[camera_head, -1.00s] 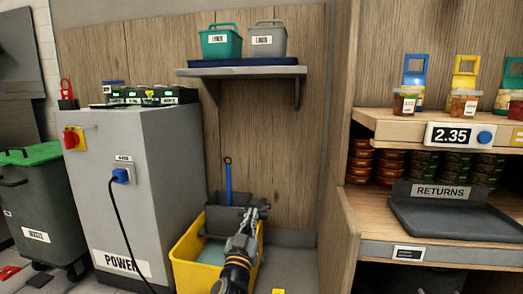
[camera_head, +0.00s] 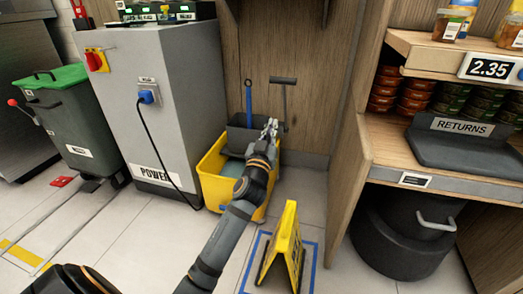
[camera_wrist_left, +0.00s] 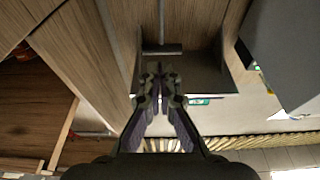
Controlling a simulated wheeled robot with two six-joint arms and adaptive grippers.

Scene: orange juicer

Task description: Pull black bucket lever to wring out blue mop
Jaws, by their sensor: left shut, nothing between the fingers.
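The yellow mop bucket (camera_head: 211,170) stands on the floor against the wood panel, with a dark wringer (camera_head: 238,138) on top. The blue mop handle (camera_head: 249,103) rises upright from it. The black lever (camera_head: 284,96), with a T-shaped top bar, stands upright at the bucket's right. My left gripper (camera_head: 271,126) is shut and empty, over the bucket's right side, just left of and below the lever's bar. In the left wrist view the lever's bar (camera_wrist_left: 161,50) shows inverted, ahead of the shut fingertips (camera_wrist_left: 159,74); contact cannot be told. My right gripper is not in view.
A grey power cabinet (camera_head: 175,110) with a cable stands left of the bucket. A yellow floor sign (camera_head: 282,245) stands in front, right of my arm. The wooden returns counter (camera_head: 345,190) bounds the right.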

